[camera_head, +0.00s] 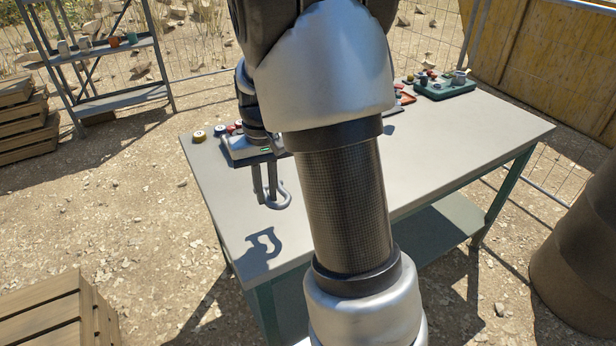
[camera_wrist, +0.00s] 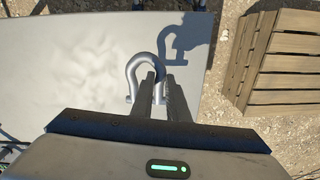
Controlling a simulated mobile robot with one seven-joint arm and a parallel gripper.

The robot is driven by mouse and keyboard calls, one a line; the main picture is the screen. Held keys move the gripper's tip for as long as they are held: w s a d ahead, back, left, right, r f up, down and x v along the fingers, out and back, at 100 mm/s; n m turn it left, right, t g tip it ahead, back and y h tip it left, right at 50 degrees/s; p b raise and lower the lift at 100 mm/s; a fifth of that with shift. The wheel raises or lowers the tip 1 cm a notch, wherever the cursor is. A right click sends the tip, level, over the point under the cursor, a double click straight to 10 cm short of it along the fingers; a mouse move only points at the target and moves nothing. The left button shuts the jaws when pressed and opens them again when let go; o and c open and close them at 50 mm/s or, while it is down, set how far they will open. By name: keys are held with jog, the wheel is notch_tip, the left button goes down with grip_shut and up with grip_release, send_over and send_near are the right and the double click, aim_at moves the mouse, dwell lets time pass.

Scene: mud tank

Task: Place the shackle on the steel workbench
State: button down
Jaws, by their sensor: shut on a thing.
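The shackle (camera_head: 281,197) is a grey metal bow. My gripper (camera_head: 265,200) is shut on it and holds it above the steel workbench (camera_head: 430,175), near the bench's left front corner. In the wrist view the shackle (camera_wrist: 143,68) shows its rounded bow beyond the fingertips (camera_wrist: 152,78), with part of it hidden behind the fingers. Its shadow lies apart from it on the bench top (camera_wrist: 60,70), so it looks raised off the surface.
Small round items (camera_head: 199,136) sit at the bench's back left, and a green tray (camera_head: 445,90) with small parts at the back right. A wooden crate (camera_wrist: 282,60) stands on the ground beside the bench. A metal shelf (camera_head: 115,103) stands behind. The bench's front left is clear.

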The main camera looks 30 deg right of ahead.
aim_at(271, 231)
notch_tip(271, 231, down, 10)
jog(key=shift+r+b, duration=0.15)
jog(key=shift+b, duration=0.5)
jog(key=c, duration=1.7)
grip_release()
jog(key=shift+s, duration=0.1)
